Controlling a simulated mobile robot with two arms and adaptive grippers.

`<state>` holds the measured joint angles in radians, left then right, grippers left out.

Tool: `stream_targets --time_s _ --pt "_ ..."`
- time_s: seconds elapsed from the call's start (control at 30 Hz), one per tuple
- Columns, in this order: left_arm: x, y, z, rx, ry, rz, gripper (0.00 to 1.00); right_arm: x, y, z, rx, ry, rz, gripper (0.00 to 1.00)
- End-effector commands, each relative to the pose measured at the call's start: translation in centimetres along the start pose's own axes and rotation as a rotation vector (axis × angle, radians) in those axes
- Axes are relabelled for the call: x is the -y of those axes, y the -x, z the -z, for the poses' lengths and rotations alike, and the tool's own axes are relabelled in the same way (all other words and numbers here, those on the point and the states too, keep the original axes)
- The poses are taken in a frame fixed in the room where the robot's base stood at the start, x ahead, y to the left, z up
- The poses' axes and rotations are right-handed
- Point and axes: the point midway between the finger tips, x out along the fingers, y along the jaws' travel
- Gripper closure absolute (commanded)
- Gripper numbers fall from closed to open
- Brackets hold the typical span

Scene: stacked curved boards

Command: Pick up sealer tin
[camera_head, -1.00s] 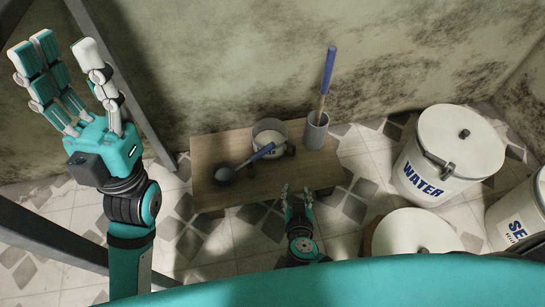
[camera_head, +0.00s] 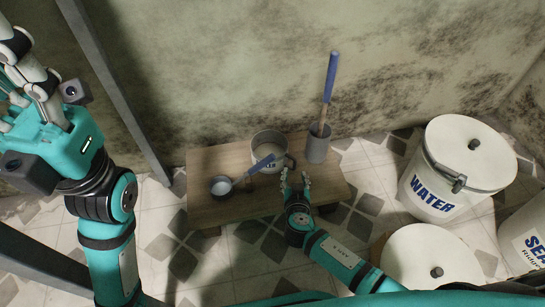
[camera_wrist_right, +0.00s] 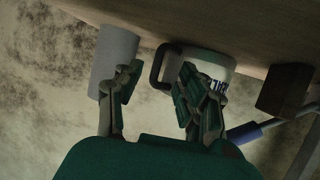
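The sealer tin (camera_head: 266,143) is a round pale open pot with dark lettering, standing on the low wooden table. Its dark handle loop faces my right gripper (camera_head: 295,180), which is just in front and to the right of it, fingers apart and empty. In the right wrist view the tin (camera_wrist_right: 212,64) is behind one set of fingers, and its handle (camera_wrist_right: 163,66) shows in the gap of the open gripper (camera_wrist_right: 158,90). Contact cannot be told. My left gripper (camera_head: 25,70) is raised at the upper left with fingers spread, partly cut off by the frame.
A ladle (camera_head: 222,186) lies on the table (camera_head: 215,210), its blue handle crossing in front of the tin. A grey cup (camera_head: 317,148) with a blue-handled tool (camera_head: 331,80) stands right of the tin. A WATER bucket (camera_head: 431,195) and other lidded buckets stand on the right floor.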

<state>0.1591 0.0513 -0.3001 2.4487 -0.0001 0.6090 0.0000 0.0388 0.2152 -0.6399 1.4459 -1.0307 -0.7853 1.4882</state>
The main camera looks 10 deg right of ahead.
Motion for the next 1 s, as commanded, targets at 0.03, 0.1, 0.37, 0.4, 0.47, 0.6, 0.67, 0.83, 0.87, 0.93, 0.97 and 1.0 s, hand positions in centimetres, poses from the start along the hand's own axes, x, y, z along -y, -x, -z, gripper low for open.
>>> stream_targets --time_s 0.03,0.1,0.37,0.4,0.47,0.6,0.67,0.83,0.87,0.93,0.97,1.0 --pt "-0.1 0.1 0.2 -0.014 -0.002 -0.004 0.6 -0.1 -0.9 0.0 -0.004 0.002 -0.001 0.61" --pt "-0.2 -0.1 0.5 -0.033 -0.004 -0.011 0.6 -0.2 -2.1 0.1 -0.005 0.002 -0.001 0.61" --pt "-0.4 -1.0 1.0 -0.068 -0.009 -0.027 0.6 -0.3 -4.7 0.3 -0.002 0.001 -0.001 0.61" --pt "-0.4 -1.1 1.0 -0.068 -0.009 -0.027 0.6 -0.3 -4.7 0.3 -0.001 0.001 -0.001 0.61" --pt "-0.4 -1.1 1.0 -0.068 -0.009 -0.027 0.6 -0.3 -4.7 0.3 0.0 0.0 -0.001 0.61" --pt "-0.4 -1.1 1.0 -0.067 -0.009 -0.027 0.6 -0.3 -4.6 0.3 0.0 0.0 -0.001 0.64" --pt "-0.4 -1.1 1.0 -0.067 -0.009 -0.027 0.6 -0.3 -4.6 0.3 -0.001 0.0 -0.001 0.71" --pt "-0.4 -1.1 1.0 -0.067 -0.009 -0.027 0.6 -0.2 -4.6 0.3 -0.001 0.0 0.0 0.94" --pt "-0.4 -1.1 1.0 -0.067 -0.009 -0.027 0.6 -0.2 -4.6 0.3 -0.001 0.0 0.0 0.97" --pt "-0.4 -1.1 1.0 -0.067 -0.009 -0.027 0.6 -0.2 -4.6 0.3 -0.001 0.0 0.0 1.0" --pt "-0.4 -1.1 1.0 -0.067 -0.009 -0.027 0.6 -0.2 -4.6 0.3 -0.001 0.0 0.0 1.0" --pt "-0.4 -1.1 1.0 -0.067 -0.009 -0.027 0.6 -0.2 -4.6 0.3 -0.001 0.0 0.0 1.0"
